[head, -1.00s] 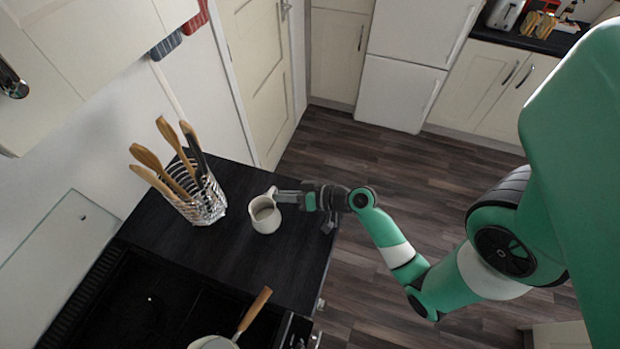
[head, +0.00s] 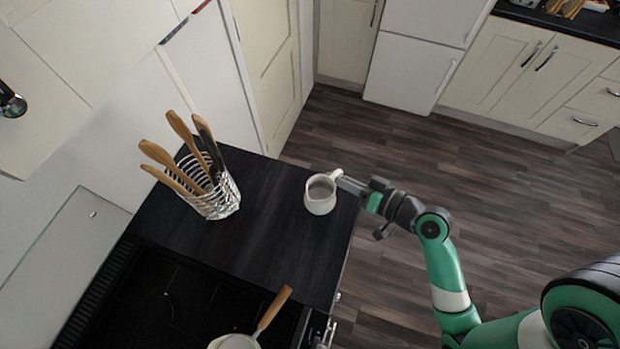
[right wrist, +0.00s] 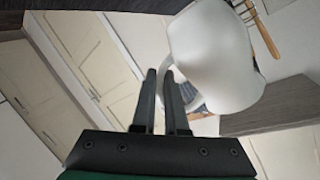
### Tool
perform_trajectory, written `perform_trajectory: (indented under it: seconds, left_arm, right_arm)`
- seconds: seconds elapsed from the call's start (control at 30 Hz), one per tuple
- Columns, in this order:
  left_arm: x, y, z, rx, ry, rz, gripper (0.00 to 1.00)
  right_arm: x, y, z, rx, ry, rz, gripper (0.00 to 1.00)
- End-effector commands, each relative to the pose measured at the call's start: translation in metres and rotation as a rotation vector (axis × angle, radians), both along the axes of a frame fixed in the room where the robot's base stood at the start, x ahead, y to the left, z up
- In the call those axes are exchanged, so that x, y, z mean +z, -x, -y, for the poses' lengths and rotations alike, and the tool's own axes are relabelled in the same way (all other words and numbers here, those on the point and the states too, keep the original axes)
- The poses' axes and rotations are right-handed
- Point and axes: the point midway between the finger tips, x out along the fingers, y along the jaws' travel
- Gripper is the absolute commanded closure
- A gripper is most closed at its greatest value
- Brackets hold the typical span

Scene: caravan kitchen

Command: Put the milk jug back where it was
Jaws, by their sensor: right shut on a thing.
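The white milk jug (head: 320,198) is upright over the black worktop (head: 265,245), near its right edge. My right gripper (head: 352,186) reaches in from the right and is shut on the jug's handle. In the right wrist view the jug (right wrist: 213,58) fills the upper right, with its handle at the tips of the two fingers (right wrist: 168,78). I cannot tell whether the jug's base touches the worktop or is a little above it. My left gripper is not in view.
A wire holder (head: 215,203) with several utensils stands left of the jug. A pan (head: 234,342) with a wooden handle sits on the black hob (head: 160,305) in front. Worktop between holder and jug is clear. Open floor lies to the right.

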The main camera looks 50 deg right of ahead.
Motion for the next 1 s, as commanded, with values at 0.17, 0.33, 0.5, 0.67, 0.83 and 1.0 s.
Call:
perform_trajectory:
  seconds: [0.17, 0.33, 0.5, 0.67, 0.83, 1.0]
  left_arm:
    - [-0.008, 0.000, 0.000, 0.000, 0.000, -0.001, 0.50]
    - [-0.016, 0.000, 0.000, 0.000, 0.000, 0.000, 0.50]
    - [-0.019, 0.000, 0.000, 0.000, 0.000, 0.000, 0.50]
    - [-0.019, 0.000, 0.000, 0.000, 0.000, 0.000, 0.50]
    - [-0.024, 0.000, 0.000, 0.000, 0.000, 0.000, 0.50]
    - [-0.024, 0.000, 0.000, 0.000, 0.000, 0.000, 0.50]
  right_arm:
    - [-0.018, -0.047, 0.012, 0.003, -0.002, 0.003, 1.00]
    - [-0.058, -0.075, 0.020, 0.001, -0.003, 0.000, 1.00]
    - [-0.073, -0.088, 0.024, 0.000, -0.002, 0.002, 1.00]
    - [-0.076, -0.091, 0.025, 0.000, 0.000, 0.003, 1.00]
    - [-0.103, -0.093, 0.026, -0.001, -0.004, -0.001, 1.00]
    - [-0.111, -0.093, 0.026, -0.001, -0.001, 0.002, 1.00]
